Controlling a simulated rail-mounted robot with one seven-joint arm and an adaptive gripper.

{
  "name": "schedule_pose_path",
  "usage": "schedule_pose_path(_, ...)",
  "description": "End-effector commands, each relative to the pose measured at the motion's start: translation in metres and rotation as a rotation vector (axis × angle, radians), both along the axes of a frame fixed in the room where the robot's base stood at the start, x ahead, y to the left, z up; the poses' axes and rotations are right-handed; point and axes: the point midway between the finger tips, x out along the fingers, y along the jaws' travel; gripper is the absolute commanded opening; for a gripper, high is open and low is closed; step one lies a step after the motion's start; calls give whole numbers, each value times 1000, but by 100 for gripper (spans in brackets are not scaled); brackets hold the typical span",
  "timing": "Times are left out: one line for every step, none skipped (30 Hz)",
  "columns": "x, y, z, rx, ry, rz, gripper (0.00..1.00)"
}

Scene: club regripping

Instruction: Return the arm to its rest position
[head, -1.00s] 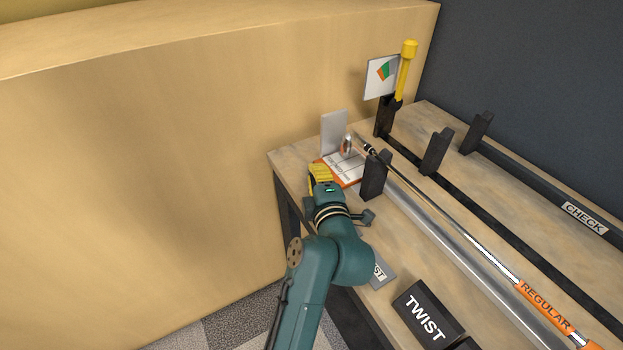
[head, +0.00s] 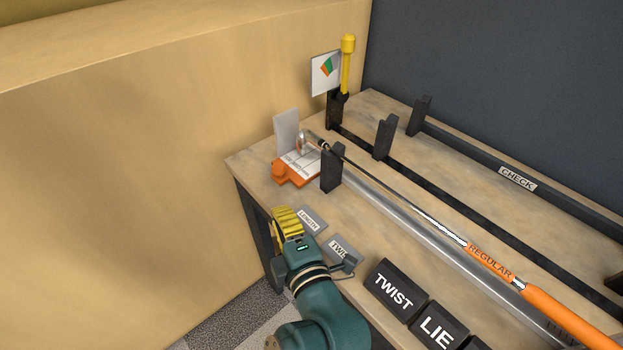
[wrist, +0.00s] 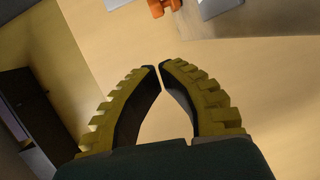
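My arm reaches in from the bottom of the head view, and my gripper (head: 284,214) hangs at the bench's near left edge. Its yellow ribbed fingers come together at the tips in the wrist view (wrist: 159,68), with nothing held between them. The golf club (head: 410,203) with its orange grip (head: 560,318) lies along the bench, apart from my gripper. Its head (head: 303,143) is by the orange fixture (head: 291,174).
The bench (head: 400,112) carries a dark post (head: 332,168) near the club head and TWIST (head: 394,290) and LIE (head: 437,327) blocks in front. A LENGTH plate (head: 309,219) lies close to my gripper. A tan wall (head: 110,180) stands left, with open floor below.

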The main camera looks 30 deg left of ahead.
Motion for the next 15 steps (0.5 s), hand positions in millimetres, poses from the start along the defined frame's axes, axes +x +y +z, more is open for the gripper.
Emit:
schedule_pose_path(0, 0, 0, 0, -1, 0, 0)
schedule_pose_path(0, 0, 0, 0, -1, 0, 0)
schedule_pose_path(0, 0, 0, 0, -1, 0, 0)
schedule_pose_path(0, 0, 0, 1, -1, 0, 0)
schedule_pose_path(0, 0, 0, 1, -1, 0, 0)
schedule_pose_path(1, -1, 2, 1, -1, -2, 0)
schedule_pose_path(4, -6, 12, 2, -5, -13, 0)
schedule_pose_path(8, -11, 22, 5, -15, -25, 0)
schedule_pose_path(16, -21, 41, 8, -31, -47, 0)
schedule_pose_path(22, -30, 58, 11, -51, -67, 0)
schedule_pose_path(27, -41, 76, 9, -80, -94, 0)
schedule_pose_path(34, -60, 102, -5, -125, -147, 0)
schedule_pose_path(39, -76, 121, -9, -150, -193, 0)
schedule_pose_path(42, -92, 141, 1, -162, -242, 0)
schedule_pose_path(45, -114, 165, 33, -159, -314, 0)
